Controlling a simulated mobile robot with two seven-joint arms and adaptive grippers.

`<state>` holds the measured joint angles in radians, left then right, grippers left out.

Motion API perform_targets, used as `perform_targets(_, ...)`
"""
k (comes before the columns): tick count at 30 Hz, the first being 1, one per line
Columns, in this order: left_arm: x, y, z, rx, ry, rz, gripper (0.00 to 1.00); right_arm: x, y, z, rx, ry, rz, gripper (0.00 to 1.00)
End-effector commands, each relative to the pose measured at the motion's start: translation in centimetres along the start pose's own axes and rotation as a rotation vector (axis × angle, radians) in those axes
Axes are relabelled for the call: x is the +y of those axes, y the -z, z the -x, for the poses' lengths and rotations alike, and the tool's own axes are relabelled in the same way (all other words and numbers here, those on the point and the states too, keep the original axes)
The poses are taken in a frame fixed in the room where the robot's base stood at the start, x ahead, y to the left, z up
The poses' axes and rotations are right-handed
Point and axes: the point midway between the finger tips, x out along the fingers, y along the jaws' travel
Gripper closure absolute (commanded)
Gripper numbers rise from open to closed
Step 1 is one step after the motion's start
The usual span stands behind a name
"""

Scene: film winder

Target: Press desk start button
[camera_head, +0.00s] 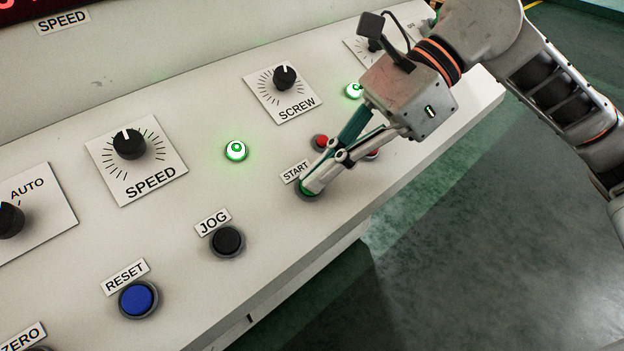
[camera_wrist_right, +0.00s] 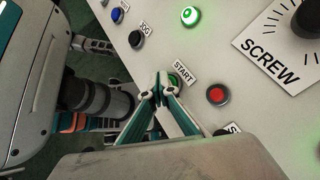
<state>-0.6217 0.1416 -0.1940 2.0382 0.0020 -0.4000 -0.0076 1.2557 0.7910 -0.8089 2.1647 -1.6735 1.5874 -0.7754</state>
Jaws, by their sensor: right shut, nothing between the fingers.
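The green start button (camera_head: 308,192) is on the sloped desk panel, just below the START label (camera_head: 296,171) in the head view. My right gripper (camera_head: 312,186) is shut and empty, its fingertips over the button and covering much of it. I cannot tell for sure whether they touch it or press it down. In the right wrist view the shut fingertips (camera_wrist_right: 158,86) are beside the green button (camera_wrist_right: 174,81), with the START label (camera_wrist_right: 184,72) just beyond. My left gripper is not in view.
A red button (camera_head: 321,142) and another red one (camera_head: 372,153) sit close to the right gripper. The black JOG button (camera_head: 227,241), blue RESET button (camera_head: 138,299), a lit green lamp (camera_head: 236,150) and the SPEED (camera_head: 130,143) and SCREW (camera_head: 285,77) knobs are on the panel.

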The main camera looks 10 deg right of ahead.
Motion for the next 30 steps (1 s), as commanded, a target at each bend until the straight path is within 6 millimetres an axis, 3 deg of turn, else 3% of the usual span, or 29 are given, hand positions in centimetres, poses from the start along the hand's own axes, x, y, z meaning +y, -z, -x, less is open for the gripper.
perform_targets(17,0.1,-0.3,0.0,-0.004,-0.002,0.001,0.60,-0.1,0.1,-0.2,0.001,0.000,0.000,1.00)
perform_targets(30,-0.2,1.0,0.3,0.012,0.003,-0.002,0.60,0.8,-0.8,1.1,0.000,0.001,0.001,1.00)
